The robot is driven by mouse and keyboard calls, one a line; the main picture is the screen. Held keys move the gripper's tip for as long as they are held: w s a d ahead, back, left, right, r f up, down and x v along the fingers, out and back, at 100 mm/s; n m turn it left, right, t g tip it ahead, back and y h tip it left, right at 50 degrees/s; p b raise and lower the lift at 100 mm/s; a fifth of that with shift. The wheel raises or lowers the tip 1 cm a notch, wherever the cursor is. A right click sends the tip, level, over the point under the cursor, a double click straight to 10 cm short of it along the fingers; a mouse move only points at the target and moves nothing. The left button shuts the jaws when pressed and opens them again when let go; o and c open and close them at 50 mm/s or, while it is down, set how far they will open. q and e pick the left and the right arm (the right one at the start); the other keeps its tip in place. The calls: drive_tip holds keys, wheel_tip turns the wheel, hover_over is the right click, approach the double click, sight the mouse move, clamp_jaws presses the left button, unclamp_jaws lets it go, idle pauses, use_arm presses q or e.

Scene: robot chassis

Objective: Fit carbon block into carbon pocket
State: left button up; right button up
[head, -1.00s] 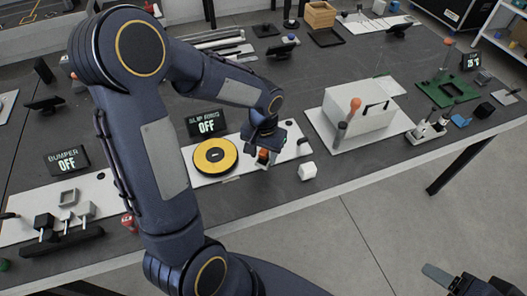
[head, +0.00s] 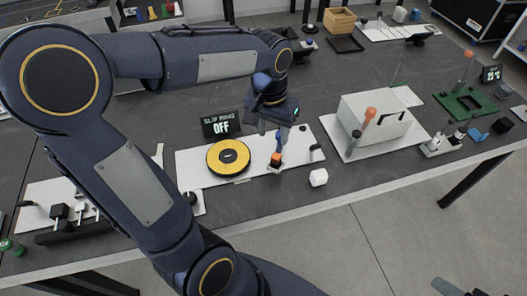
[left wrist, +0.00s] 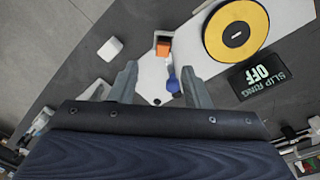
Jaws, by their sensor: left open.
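My left gripper (head: 271,134) is open above the white slip-ring plate (head: 190,165), and its two fingers show apart in the left wrist view (left wrist: 158,86). A small orange-topped piece (head: 276,158) stands on the plate below the fingers. In the left wrist view this orange piece (left wrist: 163,49) sits just beyond the fingertips, with a blue-tipped part (left wrist: 173,80) between the fingers. I cannot tell which small part is the carbon block or the carbon pocket. My right gripper (head: 455,287) shows only partly at the bottom right edge.
A yellow disc with a black ring (head: 214,155) lies on the plate, with a display reading SLIP RING OFF (head: 221,124) behind it. A white cube (head: 318,177) stands near the plate's front right. A white box (head: 384,125) is further right. Bare table lies in front.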

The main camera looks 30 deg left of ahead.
use_arm(q)
drive_tip(key=s+d+t+h, duration=0.1)
drive_tip(key=s+d+t, duration=0.1)
drive_tip(key=s, duration=0.5)
drive_tip(key=s+d+t+h, duration=0.2)
drive_tip(key=s+t, duration=0.1)
drive_tip(key=s, duration=0.4)
drive_tip(key=shift+s+r+n, duration=0.25)
drive_tip(key=shift+s+n, duration=0.05)
drive_tip(key=shift+n, duration=0.1)
drive_tip(key=shift+c, duration=0.3)
